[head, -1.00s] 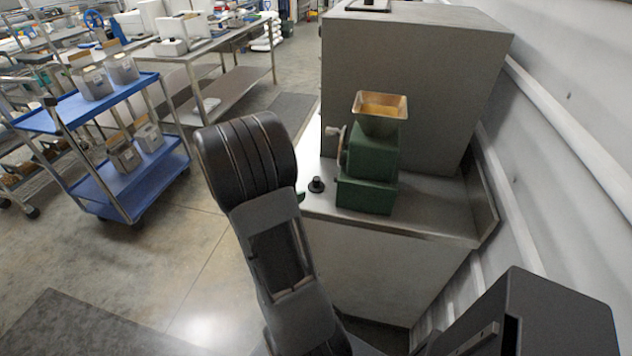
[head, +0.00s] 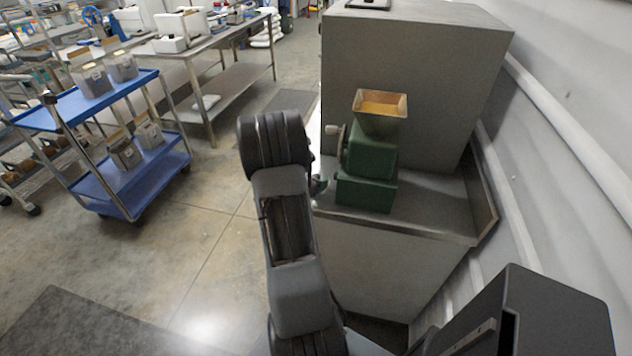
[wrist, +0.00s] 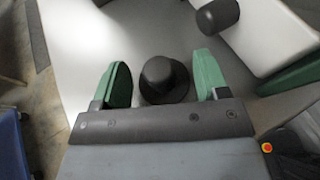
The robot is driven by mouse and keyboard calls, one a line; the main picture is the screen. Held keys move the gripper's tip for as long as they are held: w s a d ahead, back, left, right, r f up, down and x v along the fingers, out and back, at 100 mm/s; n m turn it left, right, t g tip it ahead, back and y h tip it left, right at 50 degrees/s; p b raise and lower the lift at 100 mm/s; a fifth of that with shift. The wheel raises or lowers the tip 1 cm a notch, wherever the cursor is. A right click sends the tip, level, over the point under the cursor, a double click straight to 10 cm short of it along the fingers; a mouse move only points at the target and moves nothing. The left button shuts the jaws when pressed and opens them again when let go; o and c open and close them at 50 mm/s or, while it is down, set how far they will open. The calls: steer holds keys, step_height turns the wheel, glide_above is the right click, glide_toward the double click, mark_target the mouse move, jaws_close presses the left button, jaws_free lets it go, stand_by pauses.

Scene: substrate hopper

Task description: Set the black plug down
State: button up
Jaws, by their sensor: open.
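The black plug (wrist: 165,82), with a round top and a wider brim, stands upright on the pale metal worktop in the wrist view. My gripper (wrist: 160,66) is open, with its two green fingers on either side of the plug and a visible gap at each side.
A green mill (head: 370,158) with a brass-coloured hopper (head: 380,103) and a side crank (head: 333,131) stands just right of my gripper. A large grey cabinet (head: 440,80) is behind it. The worktop (head: 435,208) is bare right of the mill. A blue cart (head: 130,190) stands left.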

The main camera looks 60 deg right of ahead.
steer(key=shift+d+f, duration=0.15)
steer(key=shift+d, duration=0.2)
steer(key=c, duration=0.7)
